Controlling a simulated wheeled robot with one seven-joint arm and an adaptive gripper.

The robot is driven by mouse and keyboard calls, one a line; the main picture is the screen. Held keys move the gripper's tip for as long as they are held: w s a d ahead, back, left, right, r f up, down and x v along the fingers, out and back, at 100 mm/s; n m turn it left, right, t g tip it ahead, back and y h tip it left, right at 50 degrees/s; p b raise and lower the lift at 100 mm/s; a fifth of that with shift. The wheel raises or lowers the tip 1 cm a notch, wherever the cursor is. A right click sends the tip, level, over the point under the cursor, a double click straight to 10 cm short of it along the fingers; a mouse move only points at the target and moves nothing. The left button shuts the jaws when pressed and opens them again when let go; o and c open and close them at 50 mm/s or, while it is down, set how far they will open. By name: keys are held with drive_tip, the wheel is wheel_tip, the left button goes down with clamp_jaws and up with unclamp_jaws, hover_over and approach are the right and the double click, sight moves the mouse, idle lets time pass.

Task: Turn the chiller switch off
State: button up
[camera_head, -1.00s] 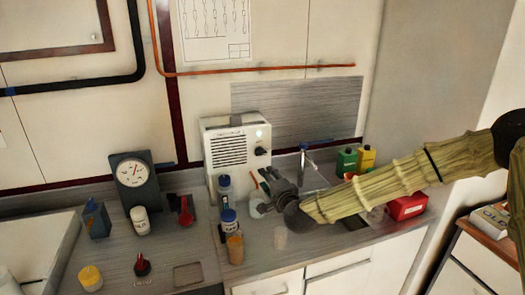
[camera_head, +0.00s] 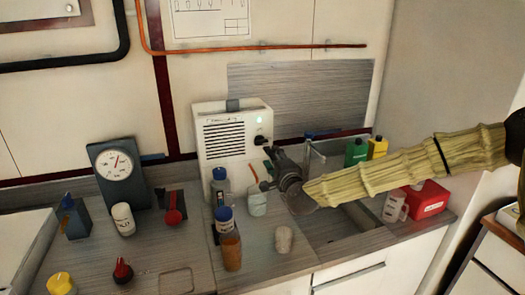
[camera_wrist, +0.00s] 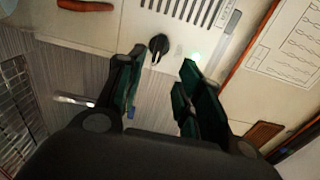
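The chiller looks to be the white box (camera_head: 236,120) with a slotted grille, standing at the back of the counter. My gripper (camera_head: 268,158) is open and empty, just in front of and below the knob. Its fingers (camera_wrist: 162,66) appear apart from the knob.
Bottles (camera_head: 229,238), a white spray bottle (camera_head: 257,202) and a beige cup (camera_head: 284,239) stand in front of the box. A dial gauge (camera_head: 115,165) stands left.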

sight(262, 144)
drive_tip(key=shift+p+x, duration=1.75)
drive_tip(key=shift+x, duration=3.65)
drive_tip(key=shift+f, duration=0.15)
clamp_jaws()
